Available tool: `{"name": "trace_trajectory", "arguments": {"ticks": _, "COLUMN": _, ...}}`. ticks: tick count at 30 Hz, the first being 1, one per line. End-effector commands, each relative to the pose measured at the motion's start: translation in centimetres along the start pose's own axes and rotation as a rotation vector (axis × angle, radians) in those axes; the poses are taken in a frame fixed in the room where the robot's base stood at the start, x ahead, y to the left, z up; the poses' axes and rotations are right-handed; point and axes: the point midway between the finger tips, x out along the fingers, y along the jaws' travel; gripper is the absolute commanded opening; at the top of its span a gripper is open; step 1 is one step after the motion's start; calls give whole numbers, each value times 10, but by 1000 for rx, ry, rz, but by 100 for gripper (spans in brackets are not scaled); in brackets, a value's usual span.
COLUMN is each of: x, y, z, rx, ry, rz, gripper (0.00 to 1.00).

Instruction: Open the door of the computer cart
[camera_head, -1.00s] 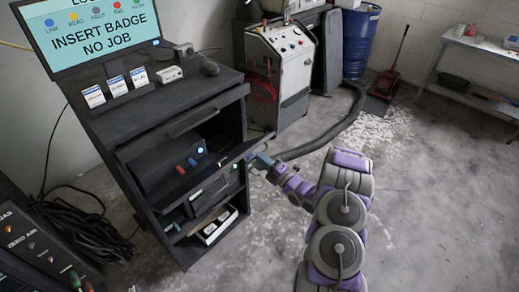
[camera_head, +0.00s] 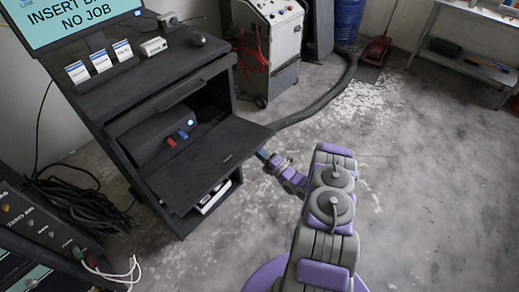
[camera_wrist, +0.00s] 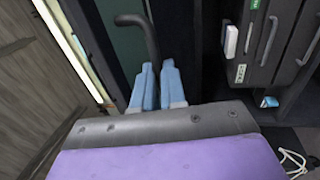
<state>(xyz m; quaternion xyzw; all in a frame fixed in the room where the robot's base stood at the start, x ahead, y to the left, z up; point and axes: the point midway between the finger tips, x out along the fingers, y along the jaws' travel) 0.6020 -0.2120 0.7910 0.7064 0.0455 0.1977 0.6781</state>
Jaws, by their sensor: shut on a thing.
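The computer cart (camera_head: 107,125) is dark and stands at the left in the head view, with a monitor on top. Its door (camera_head: 215,160) stands out from the cart front as a broad dark panel, partly covering the lower shelf. The compartment behind it is open and holds a dark box (camera_head: 160,140) with a lit blue button. My gripper (camera_head: 262,156) is at the door's outer edge. In the wrist view its blue fingertips (camera_wrist: 158,72) are shut on a black curved handle (camera_wrist: 137,19); the grasp point is partly hidden by the fingers.
A wheeled machine (camera_head: 270,45) with red cables stands behind the cart, and a thick dark hose (camera_head: 325,108) runs across the floor. A shelf table (camera_head: 465,60) is at the back right. A control box (camera_head: 40,235) is at the lower left. The floor at right is clear.

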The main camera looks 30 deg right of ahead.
Motion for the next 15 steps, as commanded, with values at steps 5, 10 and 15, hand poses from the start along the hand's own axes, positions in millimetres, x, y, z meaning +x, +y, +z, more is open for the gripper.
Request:
{"name": "trace_trajectory", "arguments": {"ticks": 5, "x": 4, "y": 0, "z": -3, "rx": -1, "ry": 11, "rz": 3, "gripper": 0}}
{"name": "trace_trajectory", "arguments": {"ticks": 10, "x": 4, "y": 0, "z": -3, "rx": -1, "ry": 11, "rz": 3, "gripper": 0}}
{"name": "trace_trajectory", "arguments": {"ticks": 15, "x": 3, "y": 0, "z": -3, "rx": -1, "ry": 10, "rz": 3, "gripper": 19}}
